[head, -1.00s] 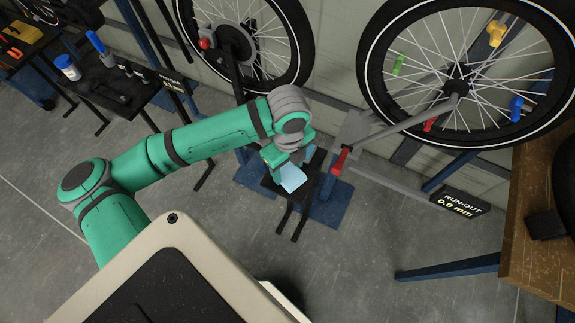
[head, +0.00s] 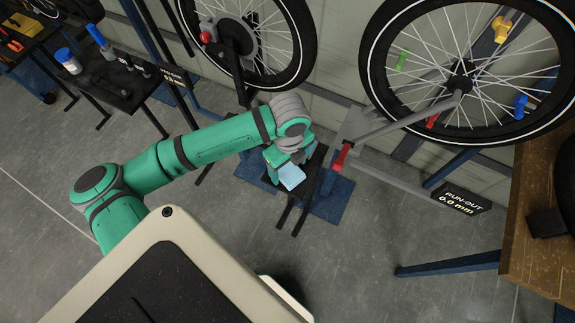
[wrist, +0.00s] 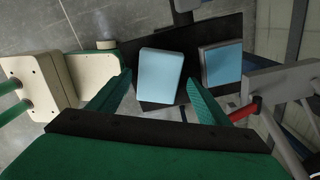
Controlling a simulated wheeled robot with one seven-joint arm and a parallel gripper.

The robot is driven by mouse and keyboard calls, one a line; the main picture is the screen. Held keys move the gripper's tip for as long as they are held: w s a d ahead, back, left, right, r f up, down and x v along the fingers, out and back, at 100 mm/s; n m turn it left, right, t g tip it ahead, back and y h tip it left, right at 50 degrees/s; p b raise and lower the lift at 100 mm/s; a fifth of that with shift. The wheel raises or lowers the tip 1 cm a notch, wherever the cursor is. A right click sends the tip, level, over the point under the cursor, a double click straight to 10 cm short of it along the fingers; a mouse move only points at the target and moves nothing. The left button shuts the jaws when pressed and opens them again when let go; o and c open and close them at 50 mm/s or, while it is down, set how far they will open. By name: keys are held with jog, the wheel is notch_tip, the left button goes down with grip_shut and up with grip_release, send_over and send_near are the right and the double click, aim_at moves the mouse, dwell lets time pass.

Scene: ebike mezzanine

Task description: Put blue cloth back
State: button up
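The blue cloth (head: 290,176) is a pale blue folded block under my gripper in the head view. In the wrist view the cloth (wrist: 160,75) lies between my two fingers, over a black shelf (wrist: 215,32). My gripper (wrist: 160,78) appears open, with narrow gaps between the fingertips and the cloth's sides. I cannot tell whether the cloth rests fully on the shelf. A flat blue square with a dark border (wrist: 222,63) lies right of the cloth on the shelf. In the head view my gripper (head: 284,162) hides part of the shelf.
A wheel stand's grey arm with a red clamp (head: 341,157) is close to the right of my gripper. Bike wheels (head: 465,75) stand behind. A black tool table (head: 112,82) is at left and a wooden bench (head: 535,235) at right. The floor in front is clear.

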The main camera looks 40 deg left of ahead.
aim_at(289, 170)
jog(key=shift+r, duration=0.1)
notch_tip(289, 170, up, 12)
dwell(0.6)
dwell(0.4)
